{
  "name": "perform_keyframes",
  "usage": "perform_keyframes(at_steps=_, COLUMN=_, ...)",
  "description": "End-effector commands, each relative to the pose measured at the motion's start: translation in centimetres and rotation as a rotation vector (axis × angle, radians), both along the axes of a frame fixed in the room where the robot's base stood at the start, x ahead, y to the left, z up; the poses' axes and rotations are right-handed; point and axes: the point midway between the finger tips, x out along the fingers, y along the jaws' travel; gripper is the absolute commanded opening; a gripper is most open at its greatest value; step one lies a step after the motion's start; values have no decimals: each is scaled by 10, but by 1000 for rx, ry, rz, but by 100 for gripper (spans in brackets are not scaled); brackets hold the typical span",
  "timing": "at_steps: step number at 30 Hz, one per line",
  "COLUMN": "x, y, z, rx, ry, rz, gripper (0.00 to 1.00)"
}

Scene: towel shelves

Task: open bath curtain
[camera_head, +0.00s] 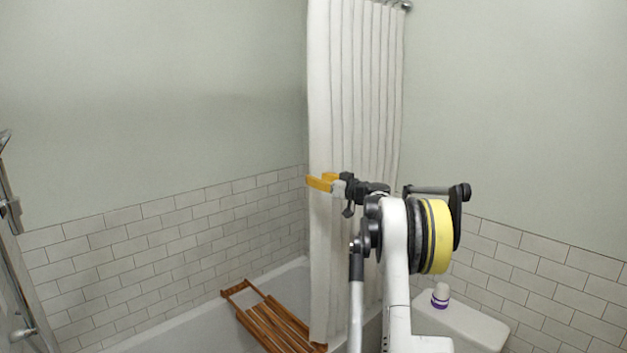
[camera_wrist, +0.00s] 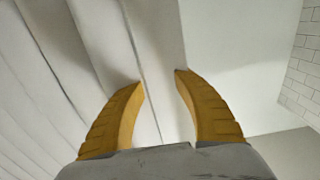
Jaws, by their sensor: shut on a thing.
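The white bath curtain (camera_head: 352,85) hangs in folds from a rod at the top, gathered toward the right end of the tub. My gripper (camera_head: 321,182) has yellow fingers and is at the curtain's left edge, about halfway up. In the wrist view, the curtain (camera_wrist: 130,45) runs between the two yellow fingers of my gripper (camera_wrist: 160,78), which are shut on the curtain's edge part. The fingertips stay a little apart with the cloth between them.
The bathtub (camera_head: 180,325) lies at lower left with a wooden rack (camera_head: 270,318) across it. A toilet tank (camera_head: 460,322) with a white and purple bottle (camera_head: 440,296) on it stands at lower right. Metal shower fittings (camera_head: 12,215) are at far left. Tiled walls close the back.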

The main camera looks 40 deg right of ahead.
Motion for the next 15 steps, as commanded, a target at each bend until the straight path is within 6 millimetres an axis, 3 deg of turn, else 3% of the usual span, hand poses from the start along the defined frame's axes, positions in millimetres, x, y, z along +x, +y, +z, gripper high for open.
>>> perform_keyframes(at_steps=6, x=1, y=1, z=1, rx=1, ry=-1, rz=1, gripper=0)
perform_keyframes(at_steps=7, x=1, y=1, z=1, rx=1, ry=-1, rz=1, gripper=44)
perform_keyframes(at_steps=9, x=1, y=1, z=1, rx=1, ry=-1, rz=1, gripper=61)
perform_keyframes(at_steps=15, x=0, y=1, z=0, rx=0, ry=-1, rz=0, gripper=61)
